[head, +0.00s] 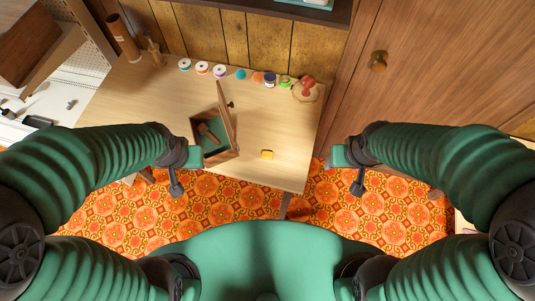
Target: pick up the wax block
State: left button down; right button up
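A small yellow block (267,154), which looks like the wax block, lies on the light wooden table (285,125) near its front edge. My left gripper (196,158) is to the left of the block, by the front of an open wooden box, apart from the block. My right gripper (336,157) is to the right of the block, just past the table's right edge. Both grippers are seen from above, and I cannot tell whether their fingers are apart. Nothing hides the block.
The wooden box (229,151) holds a small wooden tool (207,132), and its lid (226,113) stands up. Thread spools (202,68) and a red stamp-like object (306,86) line the table's back. The surface around the block is clear.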

aim_at(265, 155)
jog(key=l+u, duration=0.45)
jog(key=l, duration=0.15)
jog(key=l+u, duration=0.4)
jog(key=l, duration=0.2)
jog(key=k+l+u, duration=0.1)
jog(key=l+u, duration=0.35)
jog(key=l, duration=0.1)
